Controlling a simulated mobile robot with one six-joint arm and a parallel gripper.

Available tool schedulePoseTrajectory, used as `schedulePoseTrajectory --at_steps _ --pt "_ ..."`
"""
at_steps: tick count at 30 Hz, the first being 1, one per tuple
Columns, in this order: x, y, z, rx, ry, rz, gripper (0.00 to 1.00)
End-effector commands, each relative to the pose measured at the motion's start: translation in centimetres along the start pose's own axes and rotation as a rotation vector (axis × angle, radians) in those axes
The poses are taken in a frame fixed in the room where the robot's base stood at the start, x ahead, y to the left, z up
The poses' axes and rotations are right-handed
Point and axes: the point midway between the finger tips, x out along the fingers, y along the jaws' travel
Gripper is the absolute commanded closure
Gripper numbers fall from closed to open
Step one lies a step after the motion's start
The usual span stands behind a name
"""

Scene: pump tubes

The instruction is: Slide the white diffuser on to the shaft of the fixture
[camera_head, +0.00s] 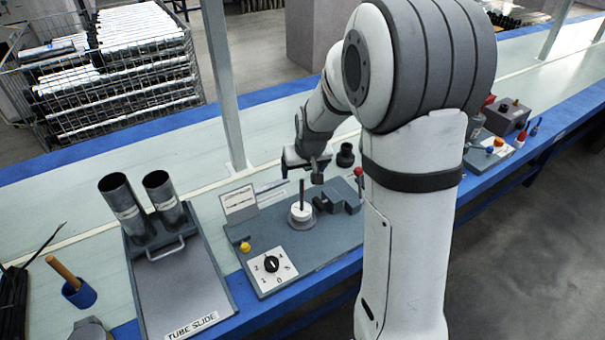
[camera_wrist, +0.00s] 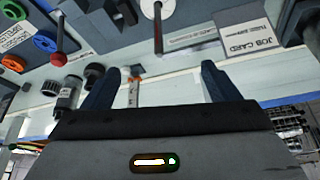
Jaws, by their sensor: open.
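The fixture (camera_head: 325,240) is a dark grey plate on the bench, with a thin dark upright shaft (camera_head: 302,193). A white round piece (camera_head: 300,215), which looks like the white diffuser, sits low around the shaft's foot. How far down it is seated I cannot tell. My gripper (camera_head: 302,175) is above and close to the shaft's top, pointing down. In the wrist view my gripper (camera_wrist: 160,67) is open with nothing between its fingers. The shaft shows there as a thin dark rod (camera_wrist: 158,28), beyond the fingertips.
A grey clamp block (camera_head: 340,197) and red-topped lever (camera_head: 359,173) stand right of the shaft. A black cylindrical part (camera_head: 345,155) stands behind. A job card (camera_head: 238,200) and numbered dial (camera_head: 271,265) are left. The tube slide (camera_head: 180,285) with two tubes stands further left.

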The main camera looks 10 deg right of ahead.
Motion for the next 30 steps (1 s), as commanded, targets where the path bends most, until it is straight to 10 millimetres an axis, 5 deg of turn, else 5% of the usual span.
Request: schedulePoseTrajectory --at_steps 9,30 --pt "-3.4 0.0 0.1 0.0 -0.002 0.0 0.18" --pt "-3.5 0.0 0.1 0.0 -0.002 0.0 0.18"
